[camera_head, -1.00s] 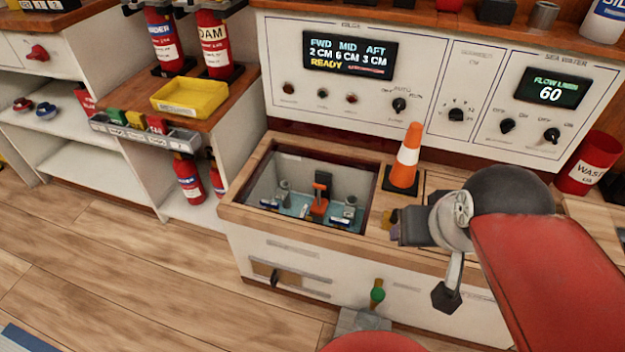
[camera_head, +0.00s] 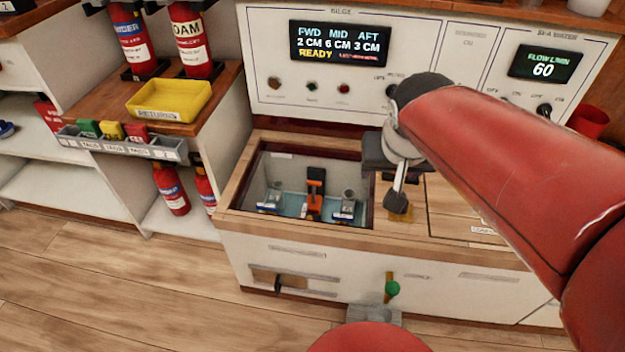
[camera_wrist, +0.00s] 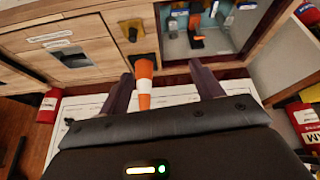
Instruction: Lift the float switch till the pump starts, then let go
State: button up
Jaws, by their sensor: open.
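The float switch (camera_head: 314,194), an orange part with a dark upright piece behind it, sits in the middle of the open well (camera_head: 240,201) in the bench top. Its orange part also shows at the top of the wrist view (camera_wrist: 196,26). My gripper (camera_head: 377,155) is above the bench at the well's right edge, apart from the float switch. In the wrist view its two dark fingers (camera_wrist: 163,84) are spread, with nothing held. The bilge display (camera_head: 340,43) reads FWD 2, MID 6, AFT 3 CM and READY.
An orange and white cone (camera_wrist: 145,82) appears between my fingers in the wrist view; my arm hides it in the head view. Small blue and white fittings (camera_head: 270,199) flank the switch inside the well. A yellow tray (camera_head: 170,99) stands left.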

jog(key=w+a+f+b, duration=0.2)
jog(key=w+f, duration=0.2)
jog(key=w, duration=0.4)
jog(key=m+b, duration=0.1)
jog(key=b, duration=0.4)
send_near(314, 182)
jog(key=w, duration=0.1)
jog(key=shift+g, duration=0.3)
jog(key=x, duration=0.7)
jog(key=shift+f+b, duration=0.3)
jog(key=shift+c, duration=0.3)
